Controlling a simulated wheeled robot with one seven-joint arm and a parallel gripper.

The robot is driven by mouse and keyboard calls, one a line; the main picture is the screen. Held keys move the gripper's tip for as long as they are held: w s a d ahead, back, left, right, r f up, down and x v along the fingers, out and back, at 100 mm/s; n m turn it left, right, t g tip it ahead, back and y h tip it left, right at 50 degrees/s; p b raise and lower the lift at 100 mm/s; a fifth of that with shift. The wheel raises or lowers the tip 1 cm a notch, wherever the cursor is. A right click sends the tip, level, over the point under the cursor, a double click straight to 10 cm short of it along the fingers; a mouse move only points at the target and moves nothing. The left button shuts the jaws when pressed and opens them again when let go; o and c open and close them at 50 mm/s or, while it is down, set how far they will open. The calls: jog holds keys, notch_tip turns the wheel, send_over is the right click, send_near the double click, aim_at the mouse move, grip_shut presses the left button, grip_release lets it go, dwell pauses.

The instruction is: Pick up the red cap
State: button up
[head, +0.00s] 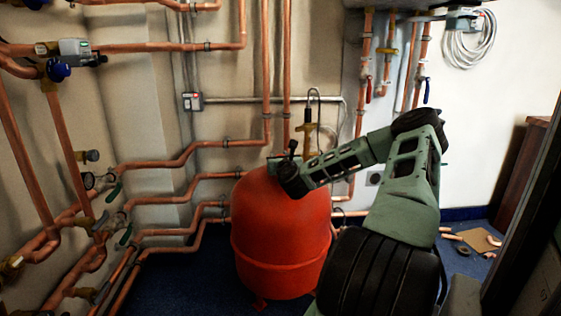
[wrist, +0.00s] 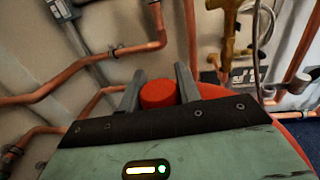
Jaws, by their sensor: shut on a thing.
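The red cap (wrist: 158,94) shows in the wrist view as a small round red piece between the two grey fingers of my gripper (wrist: 159,92). The fingers are shut on it from both sides. In the head view my gripper (head: 283,160) is above the top of the large red tank (head: 282,240), at the end of my green arm. The cap cannot be made out in the head view. Whether it touches the tank is hidden by my gripper body.
Copper pipes (head: 190,148) run along the wall behind and left of the tank. A brass fitting (head: 308,138) with a looped cable stands just behind my gripper. Copper scraps and a cardboard piece (head: 478,239) lie on the blue floor at right.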

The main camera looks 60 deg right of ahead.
notch_tip(320, 180, up, 10)
jog(key=p, duration=0.4)
dwell(0.3)
notch_tip(320, 180, up, 4)
jog(key=p, duration=0.4)
jog(key=shift+r, duration=0.25)
jog(key=shift+a+f, duration=0.1)
jog(key=shift+f, duration=0.05)
